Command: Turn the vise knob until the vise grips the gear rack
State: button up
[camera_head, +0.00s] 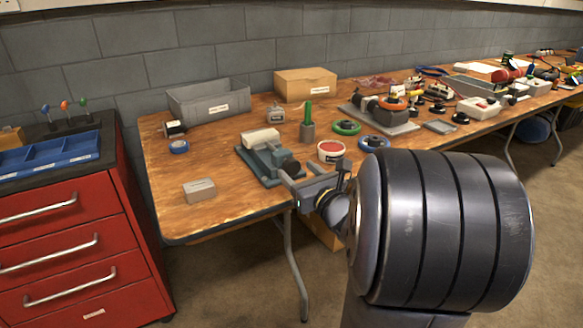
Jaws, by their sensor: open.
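The blue-grey vise (262,158) stands on the wooden workbench, left of my arm. A cream block-like piece (260,138) lies at its top; I cannot tell if this is the gear rack, and no teeth are discernible. The dark round vise knob (290,166) is at the vise's near right end. My gripper (302,177) is open, beside the knob at its near right side. I cannot tell from this view whether a finger touches the knob. My large dark arm links hide the bench's front right part.
A small grey-brown box (199,190) lies left of the vise. A red-topped round container (331,151) and a green-handled tool (308,122) stand close on the right. A grey bin (208,102) and a cardboard box (305,84) are behind. A red drawer cabinet (60,235) stands left.

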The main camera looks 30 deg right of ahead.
aim_at(294, 168)
jog(key=shift+w, duration=1.95)
jog(key=shift+c, duration=0.4)
jog(key=c, duration=0.9)
jog(key=shift+o, duration=0.2)
jog(key=shift+m+b, duration=0.3)
jog(key=shift+b, duration=0.1)
